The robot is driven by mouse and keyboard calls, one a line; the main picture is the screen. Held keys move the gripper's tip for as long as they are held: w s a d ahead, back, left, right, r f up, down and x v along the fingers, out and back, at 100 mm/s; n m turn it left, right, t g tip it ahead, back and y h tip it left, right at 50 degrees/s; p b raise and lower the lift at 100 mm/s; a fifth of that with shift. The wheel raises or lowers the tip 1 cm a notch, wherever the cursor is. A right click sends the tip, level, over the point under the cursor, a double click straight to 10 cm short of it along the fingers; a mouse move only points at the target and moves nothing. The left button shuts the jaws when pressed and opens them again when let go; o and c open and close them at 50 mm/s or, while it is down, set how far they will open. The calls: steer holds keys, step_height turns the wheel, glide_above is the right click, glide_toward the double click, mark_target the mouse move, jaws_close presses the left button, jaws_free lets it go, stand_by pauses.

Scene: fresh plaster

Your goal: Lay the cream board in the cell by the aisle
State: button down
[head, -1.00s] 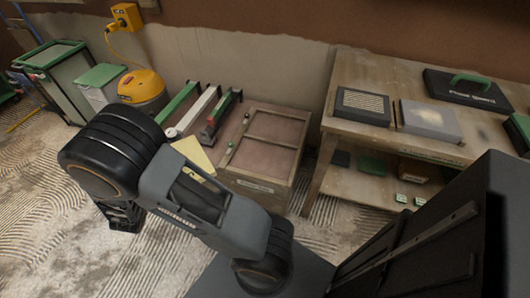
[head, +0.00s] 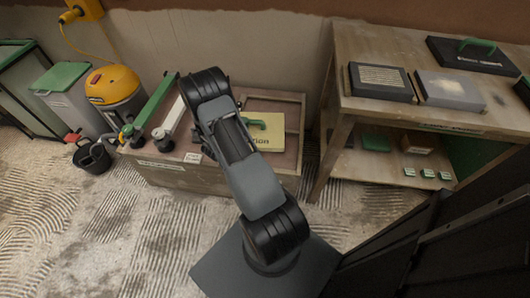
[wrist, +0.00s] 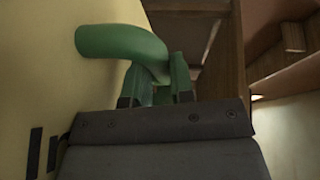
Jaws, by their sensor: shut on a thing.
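The cream board (head: 271,137) has a green handle (head: 258,122) and dark lettering. It stands out over the right part of the low wooden crate (head: 200,178), across its divider. A strip of the rear cell (head: 275,104) shows behind the board and part of the front cell (head: 287,160) shows before it. In the wrist view my gripper (wrist: 158,88) is shut on the green handle (wrist: 118,42), with the cream board face (wrist: 50,60) at left. My arm hides the jaws in the head view. I cannot tell whether the board touches the crate.
Long green and white tools (head: 157,100) lie on the crate's left part. A wooden bench (head: 400,120) with boxes stands at right. A yellow vacuum (head: 112,85) and a black bucket (head: 93,157) are at left. The combed floor in front is mostly clear.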

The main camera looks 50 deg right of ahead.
mark_target(258, 129)
steer(key=shift+m+g, duration=0.6)
steer(key=shift+g, duration=0.2)
steer(key=s+d+f, duration=0.2)
steer(key=d, duration=0.1)
steer(key=s+d+f, duration=0.1)
steer(key=d+f, duration=0.1)
steer(key=shift+s+b, duration=0.25)
steer(key=shift+b, duration=0.15)
steer(key=shift+s+d+f+b, duration=0.15)
steer(key=shift+f+b, duration=0.65)
steer(key=shift+f, duration=1.7)
steer(key=shift+s+d+f+b, duration=0.1)
steer(key=shift+f+b, duration=0.7)
steer(key=shift+f, duration=1.65)
steer(key=shift+f, duration=0.2)
steer(key=c, duration=1)
jaws_free()
steer(key=shift+r, duration=0.1)
